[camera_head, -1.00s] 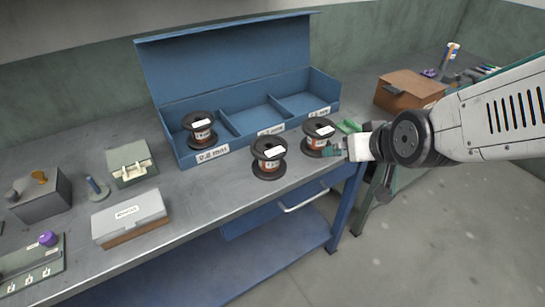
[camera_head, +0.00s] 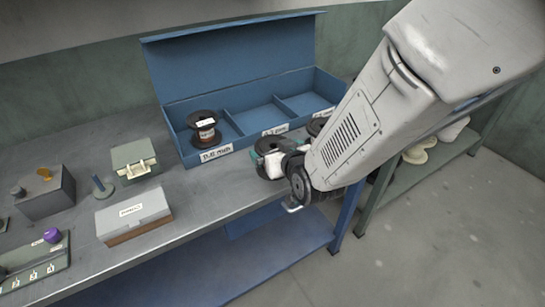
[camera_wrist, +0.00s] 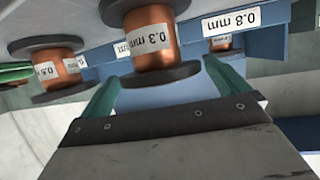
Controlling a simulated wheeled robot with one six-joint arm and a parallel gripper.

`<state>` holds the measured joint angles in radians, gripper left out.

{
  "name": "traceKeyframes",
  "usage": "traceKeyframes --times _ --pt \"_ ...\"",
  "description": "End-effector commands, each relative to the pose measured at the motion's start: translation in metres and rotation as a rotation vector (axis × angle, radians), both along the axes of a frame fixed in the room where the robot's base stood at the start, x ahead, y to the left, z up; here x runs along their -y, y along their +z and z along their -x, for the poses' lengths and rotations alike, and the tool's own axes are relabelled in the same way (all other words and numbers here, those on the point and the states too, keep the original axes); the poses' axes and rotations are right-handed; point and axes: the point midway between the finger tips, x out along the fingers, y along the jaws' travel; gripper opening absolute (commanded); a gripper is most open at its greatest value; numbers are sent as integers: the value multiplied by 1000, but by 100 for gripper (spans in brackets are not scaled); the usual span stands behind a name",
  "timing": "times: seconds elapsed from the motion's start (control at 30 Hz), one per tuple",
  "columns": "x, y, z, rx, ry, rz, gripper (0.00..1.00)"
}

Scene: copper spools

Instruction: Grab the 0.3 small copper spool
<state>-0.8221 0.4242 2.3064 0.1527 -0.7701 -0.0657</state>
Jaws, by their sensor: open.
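The 0.3 mm copper spool (camera_wrist: 150,42), with dark flanges and a white label, is centred ahead of my gripper in the wrist view. In the head view this spool (camera_head: 271,143) stands on the bench in front of the blue box, partly hidden by my gripper. My gripper (camera_wrist: 160,72) is open, its green fingers pointing at the spool, one on each side of its lower flange in the picture. I cannot tell whether they touch it. A second copper spool (camera_wrist: 52,70) stands to the left in the wrist view; in the head view my arm mostly hides it.
The blue open box (camera_head: 215,153) has three compartments; another spool (camera_head: 204,128) stands in the left one, behind a 0.8 mm label. The other two look empty. A white-lidded case (camera_head: 133,213) and a small green box (camera_head: 135,158) lie left on the bench.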

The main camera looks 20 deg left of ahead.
Motion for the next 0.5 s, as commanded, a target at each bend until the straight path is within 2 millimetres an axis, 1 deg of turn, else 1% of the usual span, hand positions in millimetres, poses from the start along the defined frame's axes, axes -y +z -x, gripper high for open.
traceKeyframes --times 0.03,0.1,0.33,0.37,0.4,0.47,0.5 --pt "-4 -2 -5 0 -1 0 100" --pt "-6 -4 -8 -1 -1 0 100" --pt "-7 -4 -9 -1 0 -1 100" --pt "-7 -4 -9 0 0 0 94" --pt "-7 -4 -9 0 0 0 83" --pt "-7 -4 -9 0 0 0 67" --pt "-7 -4 -8 0 0 0 56"
